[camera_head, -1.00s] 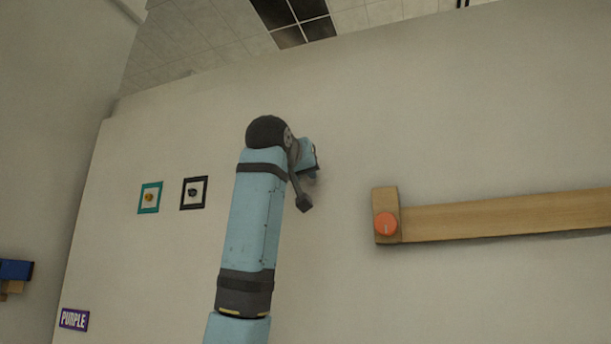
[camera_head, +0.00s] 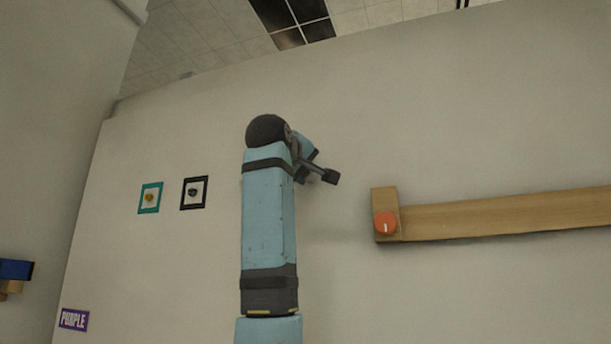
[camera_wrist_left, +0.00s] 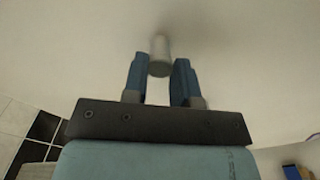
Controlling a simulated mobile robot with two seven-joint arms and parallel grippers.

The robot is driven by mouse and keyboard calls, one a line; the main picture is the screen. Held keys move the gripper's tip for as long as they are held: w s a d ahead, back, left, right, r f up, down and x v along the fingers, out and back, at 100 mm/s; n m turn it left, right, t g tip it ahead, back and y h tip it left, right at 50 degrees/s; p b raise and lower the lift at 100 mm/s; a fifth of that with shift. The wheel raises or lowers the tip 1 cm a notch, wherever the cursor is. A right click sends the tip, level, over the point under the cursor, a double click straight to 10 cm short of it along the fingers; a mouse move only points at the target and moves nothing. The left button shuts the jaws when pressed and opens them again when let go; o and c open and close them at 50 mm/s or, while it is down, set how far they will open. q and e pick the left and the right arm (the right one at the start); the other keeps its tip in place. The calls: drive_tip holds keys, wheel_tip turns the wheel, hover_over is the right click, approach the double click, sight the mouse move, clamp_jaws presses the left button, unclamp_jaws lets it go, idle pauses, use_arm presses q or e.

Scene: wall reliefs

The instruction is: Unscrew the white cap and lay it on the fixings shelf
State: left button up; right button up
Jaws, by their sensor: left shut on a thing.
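The white cap (camera_wrist_left: 159,48) is a short pale cylinder by the wall in the left wrist view. Its near end is between the two blue fingertips of my left gripper (camera_wrist_left: 160,68), which is shut on it. In the head view my left arm reaches up to the wall, and its wrist hides the cap and most of the gripper. I cannot tell whether the cap is still on its thread. I cannot make out a fixings shelf for certain in either view. My right gripper is in neither view.
A wooden bar (camera_head: 500,213) with an orange knob (camera_head: 385,223) is on the wall to the right. Two small framed pieces, teal (camera_head: 150,197) and black (camera_head: 194,193), hang left of my arm. A purple sign (camera_head: 74,319) and a blue object (camera_head: 15,270) are lower left.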

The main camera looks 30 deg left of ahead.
use_arm(q)
drive_tip(key=n, duration=0.2)
drive_tip(key=shift+n, duration=0.4)
drive_tip(key=n, duration=0.3)
drive_tip(key=shift+d+p, duration=0.15)
drive_tip(key=shift+p, duration=0.25)
drive_tip(key=shift+n, duration=1.1)
drive_tip(key=n, duration=0.3)
drive_tip(key=shift+s, duration=0.1)
drive_tip(key=shift+n, duration=1)
drive_tip(key=o, duration=0.5)
drive_tip(key=shift+o, duration=0.2)
